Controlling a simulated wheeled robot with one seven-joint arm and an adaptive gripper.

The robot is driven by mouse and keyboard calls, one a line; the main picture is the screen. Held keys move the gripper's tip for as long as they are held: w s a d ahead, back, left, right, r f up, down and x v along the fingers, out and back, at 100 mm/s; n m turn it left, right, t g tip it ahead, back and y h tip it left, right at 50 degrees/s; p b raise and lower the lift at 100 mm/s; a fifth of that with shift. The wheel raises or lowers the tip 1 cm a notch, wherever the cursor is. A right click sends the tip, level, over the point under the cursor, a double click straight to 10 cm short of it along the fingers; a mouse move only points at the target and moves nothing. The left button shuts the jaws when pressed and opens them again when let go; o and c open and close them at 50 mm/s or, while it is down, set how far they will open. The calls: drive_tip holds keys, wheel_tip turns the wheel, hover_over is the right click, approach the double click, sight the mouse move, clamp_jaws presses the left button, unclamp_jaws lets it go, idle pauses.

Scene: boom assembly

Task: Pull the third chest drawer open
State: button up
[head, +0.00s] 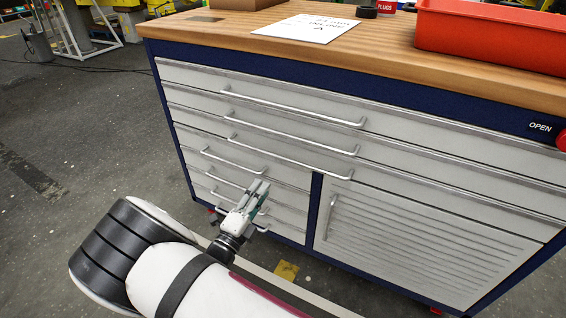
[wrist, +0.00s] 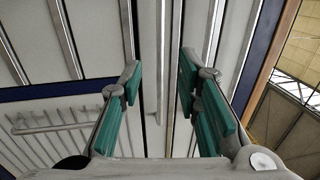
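The chest's third drawer (head: 420,190) is the lowest of the wide grey drawers and appears closed. Its long bar handle (head: 290,158) shows clear of my arm in the head view. My gripper (head: 262,188) is in front of the chest, below that handle in the picture, by the small left-hand drawers. In the wrist view my gripper (wrist: 162,95) is open, its teal-padded fingers apart. A long handle (wrist: 161,60), which appears to be the third drawer's, shows between the fingers, farther off; I see no contact. The exact distance cannot be told.
Small drawers (head: 205,150) with handles are at lower left, and a louvered door (head: 420,240) is at lower right. A red bin (head: 490,35) and a paper sheet (head: 305,28) lie on the wooden top (head: 385,50).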

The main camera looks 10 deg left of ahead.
sight(283, 159)
drive_tip(key=b+x, duration=0.2)
drive_tip(key=x, duration=1.1)
drive_tip(key=shift+w+d+r+b, duration=0.1)
drive_tip(key=shift+w+b, duration=0.15)
drive_tip(key=shift+b, duration=0.05)
clamp_jaws()
